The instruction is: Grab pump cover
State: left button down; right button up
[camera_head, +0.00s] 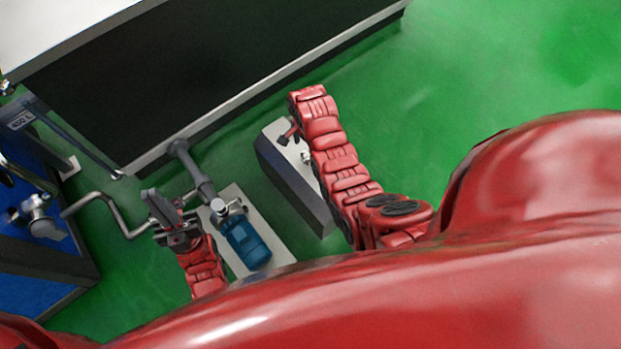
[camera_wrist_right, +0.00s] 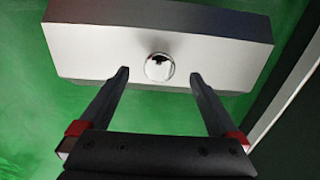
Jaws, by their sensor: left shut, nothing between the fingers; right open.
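A small round shiny metal piece, which looks like the pump cover (camera_wrist_right: 160,66), sits on the pale top of a dark-sided box (camera_wrist_right: 90,50). The cover also shows in the head view (camera_head: 306,157), beside my right arm. My right gripper (camera_wrist_right: 158,75) is open and empty. Its two fingertips appear on either side of the cover in the wrist view, apart from it; the height gap cannot be told. My left gripper (camera_head: 165,212) is shut and empty, beside a blue pump motor (camera_head: 247,243) with a metal head (camera_head: 222,207).
The pump stands on a pale plate (camera_head: 272,243) on the green floor. Grey pipes (camera_head: 190,165) run to it near my left gripper. A long dark cabinet (camera_head: 190,75) stands behind, and blue equipment (camera_head: 35,235) at the left. The floor at upper right is clear.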

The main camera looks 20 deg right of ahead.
jog(key=f, duration=0.1)
jog(key=f+b, duration=0.1)
jog(key=f, duration=0.3)
jog(key=shift+d+f+b, duration=0.1)
jog(key=shift+d+b, duration=0.15)
jog(key=shift+b, duration=0.15)
jog(key=shift+c, duration=0.6)
grip_shut()
jog(key=shift+w, duration=0.1)
